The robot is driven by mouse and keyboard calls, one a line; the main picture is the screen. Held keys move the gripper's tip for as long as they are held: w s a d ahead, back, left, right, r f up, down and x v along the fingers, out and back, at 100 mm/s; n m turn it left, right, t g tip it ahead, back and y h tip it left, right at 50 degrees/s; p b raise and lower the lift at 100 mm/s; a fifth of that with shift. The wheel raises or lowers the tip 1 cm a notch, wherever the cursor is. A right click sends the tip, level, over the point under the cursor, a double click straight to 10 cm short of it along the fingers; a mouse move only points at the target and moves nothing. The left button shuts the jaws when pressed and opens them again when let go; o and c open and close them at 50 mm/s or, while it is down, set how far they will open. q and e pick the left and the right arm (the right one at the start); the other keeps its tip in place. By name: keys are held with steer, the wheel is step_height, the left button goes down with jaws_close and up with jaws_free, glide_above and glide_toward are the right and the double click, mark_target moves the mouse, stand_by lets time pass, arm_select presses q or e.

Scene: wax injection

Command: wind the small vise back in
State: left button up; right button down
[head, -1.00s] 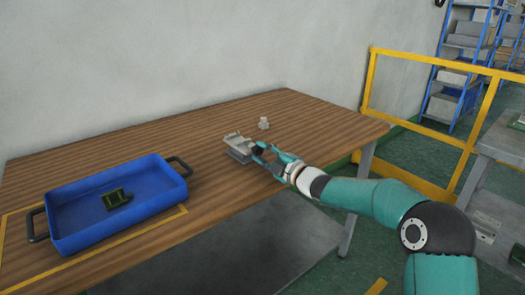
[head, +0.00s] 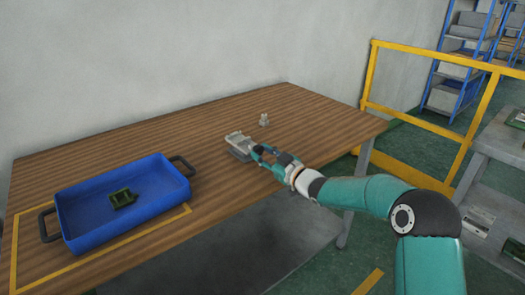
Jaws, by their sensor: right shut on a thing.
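The small vise (head: 238,143) is a grey metal block on the wooden table, right of the middle and near the front edge. My right gripper (head: 259,154) reaches in from the right and is shut at the vise's near right end. Its fingers cover what they hold, which looks like the vise's screw or handle end. How far apart the vise jaws stand is too small to tell. My left gripper is not in view.
A blue tray (head: 72,204) with dark handles stands on the table (head: 150,145) at the left, with a green part (head: 122,198) in it. A small pale piece (head: 264,120) stands behind the vise. A yellow rail (head: 420,56) and a grey bench (head: 487,150) are at the right.

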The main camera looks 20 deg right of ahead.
steer(key=shift+d+f+m+p, duration=0.1)
steer(key=shift+f+m+p, duration=0.15)
steer(key=shift+m, duration=0.4)
steer(key=shift+f+m+p, duration=0.15)
steer(key=shift+f+m, duration=0.05)
steer(key=shift+m, duration=0.45)
steer(key=c, duration=1.1)
jaws_free()
steer(key=o, duration=0.3)
steer(key=shift+o, duration=0.2)
steer(key=shift+r, duration=0.2)
steer(key=shift+s+d, duration=0.15)
steer(key=shift+s, duration=0.3)
steer(key=v, duration=1.1)
